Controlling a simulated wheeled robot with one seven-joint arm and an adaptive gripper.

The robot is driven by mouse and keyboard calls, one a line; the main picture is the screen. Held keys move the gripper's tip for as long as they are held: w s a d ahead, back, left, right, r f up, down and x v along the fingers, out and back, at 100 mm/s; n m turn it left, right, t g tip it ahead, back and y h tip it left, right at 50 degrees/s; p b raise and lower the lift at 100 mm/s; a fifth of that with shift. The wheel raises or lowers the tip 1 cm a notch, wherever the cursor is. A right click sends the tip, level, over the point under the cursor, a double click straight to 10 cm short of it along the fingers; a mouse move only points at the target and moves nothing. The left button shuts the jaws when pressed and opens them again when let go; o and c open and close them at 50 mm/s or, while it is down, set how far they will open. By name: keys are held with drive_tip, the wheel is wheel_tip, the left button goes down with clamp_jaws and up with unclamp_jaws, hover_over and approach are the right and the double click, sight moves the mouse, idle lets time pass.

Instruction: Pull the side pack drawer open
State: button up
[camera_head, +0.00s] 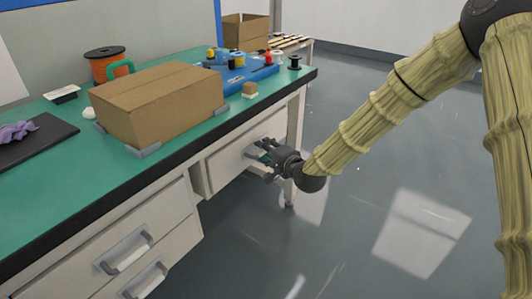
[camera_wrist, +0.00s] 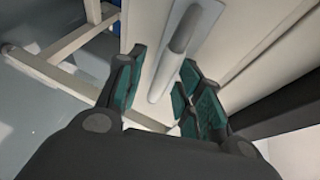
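A pale drawer front (camera_head: 225,160) sits under the right part of the green-topped bench. My gripper (camera_head: 262,158) is at this drawer's front, low beside the bench's right leg. In the wrist view my gripper (camera_wrist: 163,62) is open, with its teal-padded fingers on either side of the drawer's grey bar handle (camera_wrist: 174,58). A gap shows between the left finger and the handle; whether the right finger touches it I cannot tell. The drawer looks shut. The handle is mostly hidden by my gripper in the head view.
Another drawer stack (camera_head: 150,230) with grey handles stands under the bench's left part. On the bench top (camera_head: 60,205) are a cardboard box (camera_head: 160,100), an orange spool (camera_head: 105,65) and a blue tray (camera_head: 240,78) with small spools. The grey floor (camera_head: 350,220) to the right is clear.

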drive_tip(key=shift+w+a, duration=0.1)
drive_tip(key=shift+w, duration=0.05)
clamp_jaws()
